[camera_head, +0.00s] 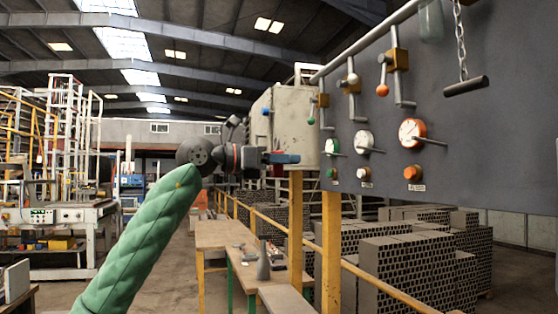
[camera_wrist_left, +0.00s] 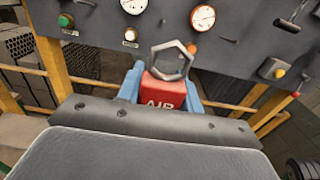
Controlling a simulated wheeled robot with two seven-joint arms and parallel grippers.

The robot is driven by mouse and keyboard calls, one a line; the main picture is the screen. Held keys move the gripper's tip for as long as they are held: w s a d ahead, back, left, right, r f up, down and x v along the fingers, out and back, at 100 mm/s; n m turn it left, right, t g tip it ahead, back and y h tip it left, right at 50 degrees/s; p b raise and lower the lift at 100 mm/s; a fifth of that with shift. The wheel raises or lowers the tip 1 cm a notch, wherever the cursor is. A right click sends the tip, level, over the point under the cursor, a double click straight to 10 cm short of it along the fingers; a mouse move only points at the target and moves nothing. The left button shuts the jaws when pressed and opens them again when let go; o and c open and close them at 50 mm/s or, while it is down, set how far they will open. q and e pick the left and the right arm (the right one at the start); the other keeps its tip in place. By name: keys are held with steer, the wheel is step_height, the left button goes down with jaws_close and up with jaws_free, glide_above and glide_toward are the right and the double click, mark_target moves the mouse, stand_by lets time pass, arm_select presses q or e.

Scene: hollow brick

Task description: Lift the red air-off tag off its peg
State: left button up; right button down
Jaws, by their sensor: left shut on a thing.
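The red tag (camera_wrist_left: 164,92), with white lettering reading "AIR", sits between the blue fingers of my left gripper (camera_wrist_left: 162,86) in the left wrist view. The gripper is shut on it. A grey six-sided metal ring (camera_wrist_left: 153,62) stands up from the tag's top edge, and I see panel through its opening. No peg shows clearly inside the ring. In the head view my left gripper (camera_head: 284,158) is in front of the panel's left end, below the green-knobbed valve. The tag is not clearly visible there. My right gripper is not in view.
The dark control panel (camera_head: 480,110) carries valves, gauges and buttons, including an orange button (camera_head: 412,171). A chain with a dark bar (camera_head: 466,86) hangs at right. Yellow posts (camera_head: 331,250) and a rail stand below. A workbench (camera_head: 215,235) and stacked hollow bricks (camera_head: 405,270) are beyond.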

arm_select(q)
steer(key=x, duration=1.6)
steer(key=shift+p, duration=0.45)
stand_by(2.0)
